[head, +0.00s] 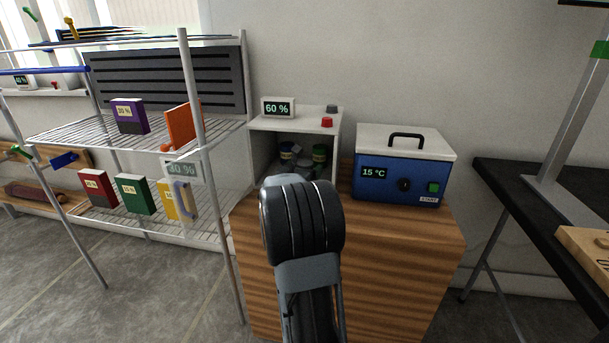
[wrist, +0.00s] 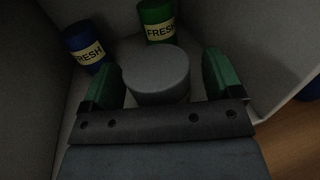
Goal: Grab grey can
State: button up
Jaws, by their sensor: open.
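The grey can (wrist: 157,75) stands in the white box, between the two green-tipped fingers of my gripper (wrist: 160,85) in the wrist view. My gripper is open, with one finger on each side of the can and a visible gap on the right side. The can's lower part is hidden by the gripper's front plate. In the head view my arm covers most of the box's opening, and I cannot clearly make out the can there.
A blue can (wrist: 84,48) labelled FRESH stands behind left of the grey can, and a green can (wrist: 156,20) behind it. The white box (head: 337,125) has close side walls. It stands on a wooden cabinet (head: 400,250) beside a blue bath (head: 400,184). A wire shelf (head: 150,128) is left.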

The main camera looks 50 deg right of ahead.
jog(key=shift+c, duration=0.3)
jog(key=c, duration=1)
jog(key=shift+r, duration=0.1)
